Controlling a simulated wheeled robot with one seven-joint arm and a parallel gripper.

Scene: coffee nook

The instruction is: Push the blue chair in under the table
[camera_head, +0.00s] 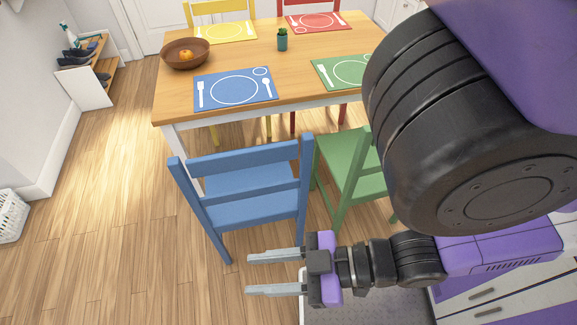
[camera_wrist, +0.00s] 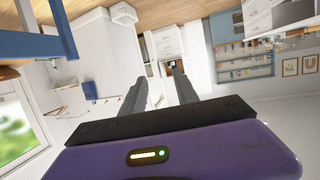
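The blue chair (camera_head: 245,190) stands at the near side of the wooden table (camera_head: 300,80), its back towards me. Its seat faces the table and lies mostly out from under the tabletop, in front of the blue placemat (camera_head: 235,89). My gripper (camera_head: 273,273) is at the lower middle of the head view, just on the near side of the chair. Its two fingers point left, are parted and hold nothing. No contact with the chair shows. In the wrist view both fingers (camera_wrist: 160,92) are apart, and part of the blue chair (camera_wrist: 45,40) shows at upper left.
A green chair (camera_head: 345,170) stands close to the right of the blue one. Yellow (camera_head: 222,8) and red (camera_head: 307,5) chairs are at the far side. A bowl (camera_head: 185,53) and plant (camera_head: 282,40) stand on the table. Floor at left is clear; a white basket (camera_head: 10,215) sits by the wall.

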